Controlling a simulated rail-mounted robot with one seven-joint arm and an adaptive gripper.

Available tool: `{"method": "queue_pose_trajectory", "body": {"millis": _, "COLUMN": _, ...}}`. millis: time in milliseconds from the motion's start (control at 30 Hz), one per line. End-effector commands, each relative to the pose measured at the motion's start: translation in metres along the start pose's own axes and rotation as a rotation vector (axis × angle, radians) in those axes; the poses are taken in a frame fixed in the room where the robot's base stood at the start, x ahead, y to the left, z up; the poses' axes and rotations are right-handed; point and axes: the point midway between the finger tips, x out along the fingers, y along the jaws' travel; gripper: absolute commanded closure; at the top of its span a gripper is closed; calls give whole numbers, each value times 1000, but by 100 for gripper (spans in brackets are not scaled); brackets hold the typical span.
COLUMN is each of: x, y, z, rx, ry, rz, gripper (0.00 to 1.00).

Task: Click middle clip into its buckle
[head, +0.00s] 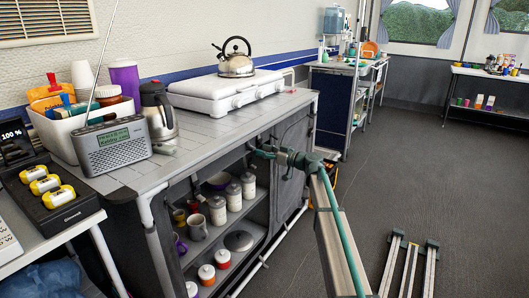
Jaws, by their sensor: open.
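My gripper (264,153) is at the front edge of the long grey counter, at the end of my arm reaching in from the lower right. Its jaws are open and point left, toward the top of the cabinet's open front. Small dark parts lie close to the fingertips, but I cannot make out whether they are a clip or strap, or whether the jaws touch them. I cannot pick out the middle clip or its buckle in this view; they are too small or hidden.
Jars (217,211) and a mug (197,226) stand on shelves below. A dark panel (290,195) covers the cabinet's right part. The grey floor (405,165) beyond is clear.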

Motion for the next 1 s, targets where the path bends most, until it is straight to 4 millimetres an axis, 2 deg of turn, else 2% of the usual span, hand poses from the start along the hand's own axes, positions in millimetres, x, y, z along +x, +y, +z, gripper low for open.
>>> {"method": "queue_pose_trajectory", "body": {"millis": 233, "x": -24, "y": -1, "z": 1, "rx": 0, "ry": -1, "rz": 2, "gripper": 54}}
{"method": "queue_pose_trajectory", "body": {"millis": 500, "x": -77, "y": 0, "z": 1, "rx": 0, "ry": -1, "rz": 4, "gripper": 54}}
{"method": "queue_pose_trajectory", "body": {"millis": 700, "x": -107, "y": 0, "z": 0, "rx": 1, "ry": 0, "rz": 3, "gripper": 54}}
{"method": "queue_pose_trajectory", "body": {"millis": 1000, "x": -122, "y": 1, "z": 0, "rx": 1, "ry": 0, "rz": 2, "gripper": 54}}
